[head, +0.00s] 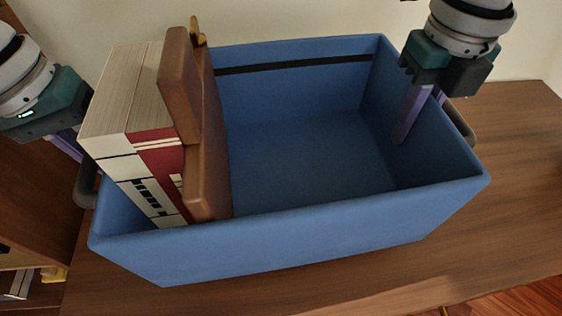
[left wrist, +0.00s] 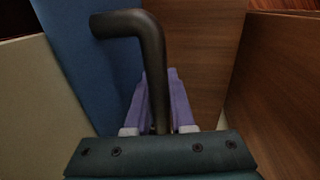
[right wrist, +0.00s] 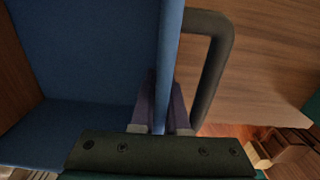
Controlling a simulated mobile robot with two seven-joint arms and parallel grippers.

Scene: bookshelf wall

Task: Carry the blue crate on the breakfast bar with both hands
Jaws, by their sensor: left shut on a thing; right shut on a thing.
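The blue crate (head: 330,225) is over the brown wooden top (head: 510,170) and looks level; I cannot tell whether its bottom touches. It also shows in the left wrist view (left wrist: 85,60) and the right wrist view (right wrist: 80,60). My left gripper (left wrist: 158,105) is shut on the crate's dark left handle (left wrist: 150,45); in the head view the crate and books partly hide its fingers. My right gripper (head: 415,115) is shut on the crate's right wall, one finger inside. The right handle (right wrist: 222,60) is just outside that grip.
Thick books (head: 125,95) with white and red spines and a brown wooden object (head: 205,160) stand in the crate's left end. The rest inside is empty. A pale wall (head: 300,18) is behind. A shelf (head: 25,255) is at lower left. The wooden top is clear at right.

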